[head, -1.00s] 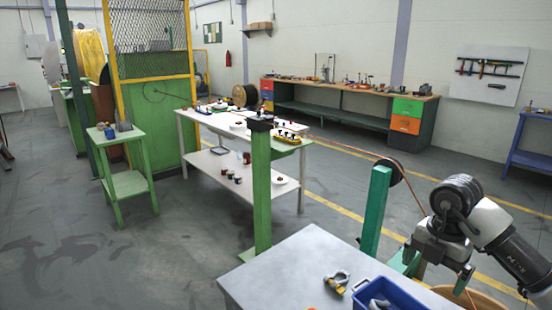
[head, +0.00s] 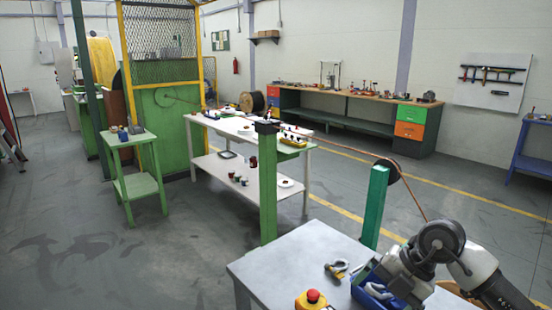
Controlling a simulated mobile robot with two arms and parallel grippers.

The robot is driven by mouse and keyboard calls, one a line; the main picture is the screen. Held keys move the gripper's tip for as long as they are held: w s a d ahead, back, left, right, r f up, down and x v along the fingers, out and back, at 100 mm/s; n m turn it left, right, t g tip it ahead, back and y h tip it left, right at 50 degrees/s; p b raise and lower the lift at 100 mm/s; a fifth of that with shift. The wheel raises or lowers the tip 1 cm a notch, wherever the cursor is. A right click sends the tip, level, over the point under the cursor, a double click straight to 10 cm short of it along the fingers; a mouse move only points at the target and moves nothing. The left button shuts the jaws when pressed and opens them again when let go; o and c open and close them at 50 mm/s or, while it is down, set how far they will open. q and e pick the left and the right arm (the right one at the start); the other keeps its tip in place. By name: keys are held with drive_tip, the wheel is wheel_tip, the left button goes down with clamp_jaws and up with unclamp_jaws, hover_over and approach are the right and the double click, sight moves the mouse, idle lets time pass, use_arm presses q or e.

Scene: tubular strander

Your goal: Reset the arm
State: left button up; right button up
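My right arm comes in from the lower right. Its gripper end (head: 405,284) is low over the right part of the blue bin (head: 362,297) on the grey table (head: 300,255). The fingers are not clear, so I cannot tell whether they are open or shut or hold anything. A grey piece (head: 378,291) shows in the bin beside the gripper. My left gripper is not in view.
A white table (head: 240,130) and green stand (head: 138,187) are farther off. The left floor is clear.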

drive_tip(key=s+a+r+m+t+y, duration=0.2)
drive_tip(key=a+r+t+y, duration=0.25)
drive_tip(key=a+y, duration=0.2)
drive_tip(key=s+a+r+m+t+y, duration=0.2)
drive_tip(key=a+r+t+y, duration=0.1)
drive_tip(key=a+t+y, duration=0.3)
drive_tip(key=d+f+m+t+h, duration=0.45)
drive_tip(key=m+h, duration=0.35)
drive_tip(key=m, duration=0.2)
drive_tip(key=d+f+m+t+h, duration=0.3)
drive_tip(key=d+f+m+h, duration=0.25)
drive_tip(key=m+h, duration=0.4)
drive_tip(key=s+d+f+m+g+h, duration=0.2)
drive_tip(key=s+d+f+m+g, duration=0.1)
drive_tip(key=s+f+g, duration=0.3)
drive_tip(key=s+f+g+y, duration=0.1)
drive_tip(key=s+f+g, duration=0.85)
drive_tip(key=s, duration=0.65)
wheel_tip(320, 180, down, 28)
drive_tip(key=s+g, duration=0.1)
drive_tip(key=s, duration=0.1)
drive_tip(key=s+d+f+g, duration=0.1)
drive_tip(key=s+d+f, duration=0.1)
drive_tip(key=s+f, duration=1.3)
drive_tip(key=shift+s+d, duration=0.3)
